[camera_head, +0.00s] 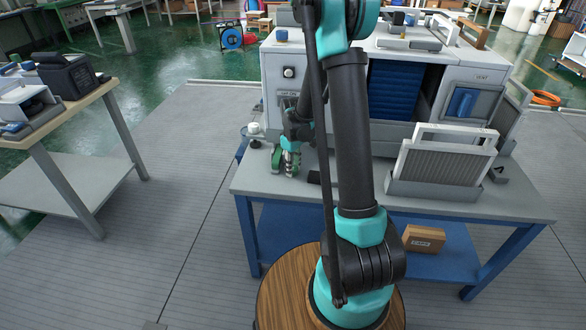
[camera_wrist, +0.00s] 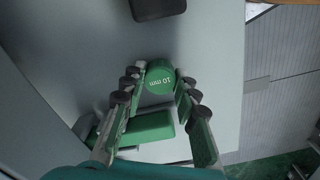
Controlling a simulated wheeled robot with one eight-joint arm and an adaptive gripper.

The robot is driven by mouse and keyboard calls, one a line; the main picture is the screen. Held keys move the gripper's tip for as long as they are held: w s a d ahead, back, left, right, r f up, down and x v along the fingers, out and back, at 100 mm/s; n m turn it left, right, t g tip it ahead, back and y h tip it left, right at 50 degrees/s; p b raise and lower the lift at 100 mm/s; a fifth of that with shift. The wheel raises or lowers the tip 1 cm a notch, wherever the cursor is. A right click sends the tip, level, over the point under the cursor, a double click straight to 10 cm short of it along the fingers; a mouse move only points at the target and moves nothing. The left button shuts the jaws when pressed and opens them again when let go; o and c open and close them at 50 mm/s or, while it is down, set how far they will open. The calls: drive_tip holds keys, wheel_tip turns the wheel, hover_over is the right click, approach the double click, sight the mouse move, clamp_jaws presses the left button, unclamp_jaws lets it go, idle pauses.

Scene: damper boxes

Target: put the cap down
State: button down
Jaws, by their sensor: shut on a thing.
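In the wrist view a round green cap (camera_wrist: 160,78) with "10 mm" on its face sits between the tips of my gripper (camera_wrist: 159,88). The fingers are shut on its sides. In the head view my gripper (camera_head: 287,162) points down over the left front part of the workbench (camera_head: 262,183). The cap cannot be made out clearly there. From these views I cannot tell whether the cap touches the bench top.
A green block (camera_wrist: 148,128) shows behind the fingers in the wrist view. A dark object (camera_wrist: 158,8) lies beyond the cap. A white machine (camera_head: 281,75) stands at the back, and a framed filter (camera_head: 440,165) stands at the right. The bench edge is close by.

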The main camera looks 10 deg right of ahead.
drive_tip(key=shift+f, duration=0.25)
drive_tip(key=c, duration=1.2)
unclamp_jaws()
drive_tip(key=shift+o, duration=0.2)
wheel_tip(320, 180, up, 12)
drive_tip(key=f, duration=0.1)
drive_tip(key=s+d+m+t, duration=0.2)
drive_tip(key=s+m, duration=0.2)
drive_tip(key=s, duration=0.7)
drive_tip(key=s+d+f+m+t, duration=0.1)
drive_tip(key=s+m, duration=0.3)
drive_tip(key=s, duration=0.8)
drive_tip(key=shift+s+d+f+m+t, duration=0.2)
drive_tip(key=shift+d+m+t, duration=0.1)
drive_tip(key=shift+d+t, duration=0.3)
